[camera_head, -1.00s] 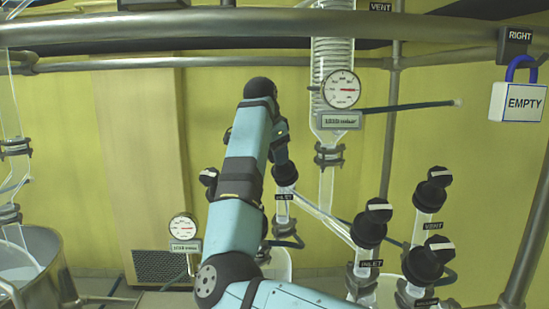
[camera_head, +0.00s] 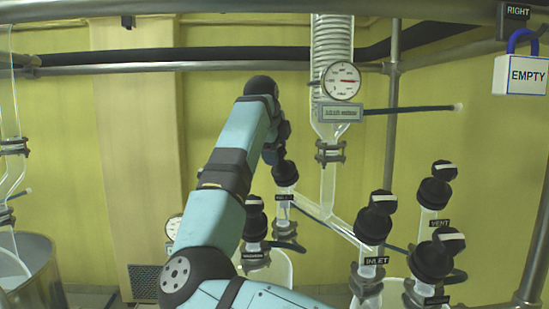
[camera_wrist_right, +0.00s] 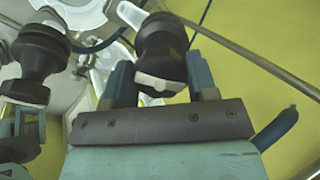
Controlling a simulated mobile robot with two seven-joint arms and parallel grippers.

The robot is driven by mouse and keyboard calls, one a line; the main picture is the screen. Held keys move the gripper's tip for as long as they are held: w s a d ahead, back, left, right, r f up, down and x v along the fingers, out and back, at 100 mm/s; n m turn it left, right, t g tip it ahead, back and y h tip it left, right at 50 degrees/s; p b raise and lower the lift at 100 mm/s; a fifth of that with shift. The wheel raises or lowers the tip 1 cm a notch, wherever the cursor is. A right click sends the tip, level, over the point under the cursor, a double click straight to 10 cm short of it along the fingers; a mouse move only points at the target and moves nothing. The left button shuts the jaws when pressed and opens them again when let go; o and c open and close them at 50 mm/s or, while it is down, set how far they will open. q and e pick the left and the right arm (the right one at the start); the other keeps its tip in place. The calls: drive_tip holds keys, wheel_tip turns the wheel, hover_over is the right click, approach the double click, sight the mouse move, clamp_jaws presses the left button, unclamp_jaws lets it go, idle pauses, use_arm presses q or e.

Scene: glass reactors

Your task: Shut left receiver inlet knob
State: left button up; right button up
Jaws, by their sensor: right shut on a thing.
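The left receiver's inlet knob (camera_head: 285,173) is black, on a glass neck with an INLET label, near the middle of the head view. My right gripper (camera_head: 275,150) is at its top, partly hidden by my own wrist. In the wrist view my right gripper (camera_wrist_right: 160,68) has one finger on each side of a black knob (camera_wrist_right: 162,48) with a white bar on its end, and is shut on it. Whether the valve is turned open or shut is not clear. My left gripper is not in view.
A second black knob (camera_head: 254,222) stands close beside my forearm. The right receiver's inlet knob (camera_head: 374,220), vent knob (camera_head: 435,190) and another knob (camera_head: 432,258) stand at the right. A glass condenser column (camera_head: 332,45) with a gauge (camera_head: 341,80) rises behind.

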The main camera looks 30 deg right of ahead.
drive_tip(key=m+b, duration=0.2)
drive_tip(key=m, duration=0.3)
drive_tip(key=shift+f+m+h+b, duration=0.15)
drive_tip(key=shift+m+h+b, duration=0.15)
drive_tip(key=shift+h, duration=0.1)
drive_tip(key=m+b, duration=0.1)
drive_tip(key=m, duration=0.2)
drive_tip(key=shift+m+h, duration=0.4)
drive_tip(key=m+b, duration=0.1)
drive_tip(key=m, duration=0.3)
drive_tip(key=shift+m+h, duration=0.3)
drive_tip(key=m+g, duration=0.1)
drive_tip(key=m, duration=0.4)
drive_tip(key=shift+m+h, duration=0.3)
drive_tip(key=shift+m, duration=0.1)
drive_tip(key=m+p, duration=0.1)
drive_tip(key=m, duration=0.1)
drive_tip(key=shift+r+m, duration=0.2)
drive_tip(key=shift+m, duration=0.2)
drive_tip(key=m+g+p, duration=0.1)
drive_tip(key=m, duration=0.2)
drive_tip(key=shift+m, duration=0.4)
drive_tip(key=m+g+p, duration=0.1)
drive_tip(key=m, duration=0.8)
drive_tip(key=m+y+p, duration=0.1)
drive_tip(key=m, duration=0.3)
drive_tip(key=shift+g+p, duration=0.3)
drive_tip(key=m, duration=0.4)
drive_tip(key=shift+m+y+p, duration=0.3)
drive_tip(key=shift+m+y, duration=0.1)
